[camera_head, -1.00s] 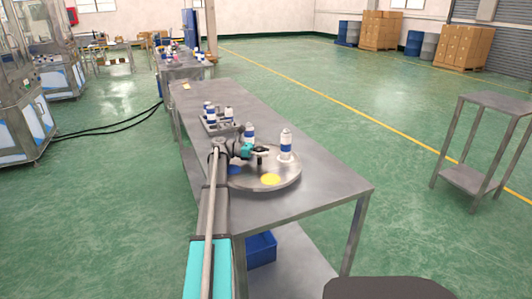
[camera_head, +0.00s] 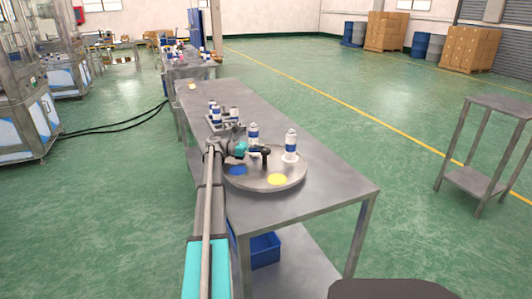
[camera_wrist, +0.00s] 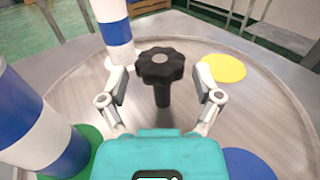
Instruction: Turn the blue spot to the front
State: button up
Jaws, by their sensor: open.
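A round grey turntable (camera_head: 262,184) lies on the steel table. The blue spot (camera_head: 237,170) is at its left front, beside my arm; it also shows at the lower right of the wrist view (camera_wrist: 248,164). The yellow spot (camera_head: 277,179) is at the front; it shows at the right in the wrist view (camera_wrist: 222,68). A black lobed knob (camera_wrist: 160,66) stands upright at the turntable's middle. My gripper (camera_wrist: 160,88) is open, its fingers to either side of the knob with visible gaps. It also shows in the head view (camera_head: 256,151).
Two blue-and-white cans stand on the turntable, one at the back (camera_head: 253,133) and one at the right (camera_head: 290,146). In the wrist view the left can (camera_wrist: 40,125) stands on a green spot (camera_wrist: 88,148), close to my gripper. More cans (camera_head: 215,112) stand behind.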

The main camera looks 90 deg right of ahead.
jog(key=w, duration=0.5)
jog(key=w+d, duration=0.1)
jog(key=w, duration=0.2)
jog(key=shift+w, duration=0.15)
dwell(0.5)
